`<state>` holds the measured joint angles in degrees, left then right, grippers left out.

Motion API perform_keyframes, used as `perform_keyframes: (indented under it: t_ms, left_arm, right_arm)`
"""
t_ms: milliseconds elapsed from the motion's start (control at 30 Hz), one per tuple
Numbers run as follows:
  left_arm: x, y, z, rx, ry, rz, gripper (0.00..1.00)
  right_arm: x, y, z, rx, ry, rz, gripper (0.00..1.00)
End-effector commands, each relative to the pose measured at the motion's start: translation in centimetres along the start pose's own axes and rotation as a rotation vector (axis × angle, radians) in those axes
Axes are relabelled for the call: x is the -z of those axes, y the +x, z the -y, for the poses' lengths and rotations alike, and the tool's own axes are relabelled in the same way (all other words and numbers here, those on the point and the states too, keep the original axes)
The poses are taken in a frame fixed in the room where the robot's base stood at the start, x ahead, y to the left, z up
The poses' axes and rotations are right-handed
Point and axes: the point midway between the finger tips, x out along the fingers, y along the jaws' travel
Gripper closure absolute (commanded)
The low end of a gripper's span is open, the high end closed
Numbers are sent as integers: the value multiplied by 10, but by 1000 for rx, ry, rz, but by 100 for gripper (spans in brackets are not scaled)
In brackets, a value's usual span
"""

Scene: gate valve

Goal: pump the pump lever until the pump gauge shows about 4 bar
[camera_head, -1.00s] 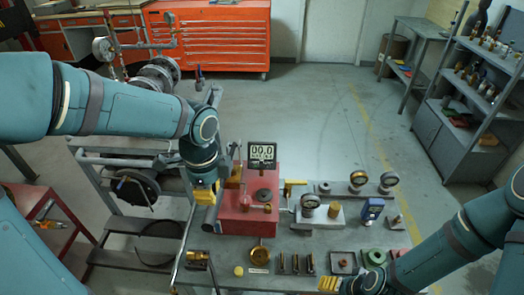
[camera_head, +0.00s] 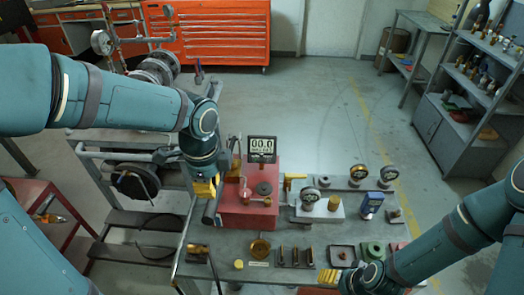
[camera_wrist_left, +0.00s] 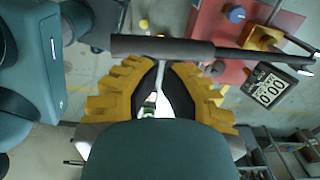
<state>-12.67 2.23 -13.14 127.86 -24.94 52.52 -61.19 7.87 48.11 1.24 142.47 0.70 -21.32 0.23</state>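The red pump (camera_head: 250,205) stands on the bench in the head view. Its black digital gauge (camera_head: 262,146) reads 00.0 and also shows in the wrist view (camera_wrist_left: 270,88). The pump lever (camera_wrist_left: 160,46) is a dark round bar lying across the left wrist view, just past my fingertips; its end shows in the head view (camera_head: 209,212). My left gripper (camera_head: 203,188), with yellow fingers, is at the lever, left of the pump. In the wrist view its fingertips (camera_wrist_left: 163,65) are close together with a narrow gap; contact with the bar is unclear. My right gripper (camera_head: 330,279) hangs over the bench's front.
A pipe rig with a black wheel (camera_head: 135,182) is on the left. The floor behind is open.

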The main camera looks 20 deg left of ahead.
Motion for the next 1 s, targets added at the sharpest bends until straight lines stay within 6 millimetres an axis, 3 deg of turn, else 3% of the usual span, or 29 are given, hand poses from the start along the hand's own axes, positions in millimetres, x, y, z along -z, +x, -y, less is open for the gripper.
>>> perform_keyframes:
  t_ms: [1000]
  left_arm:
    - [0, 64, 0, -1, 0, 0, 100]
  right_arm:
    - [-14, 48, -17, -3, -7, 22, 30]
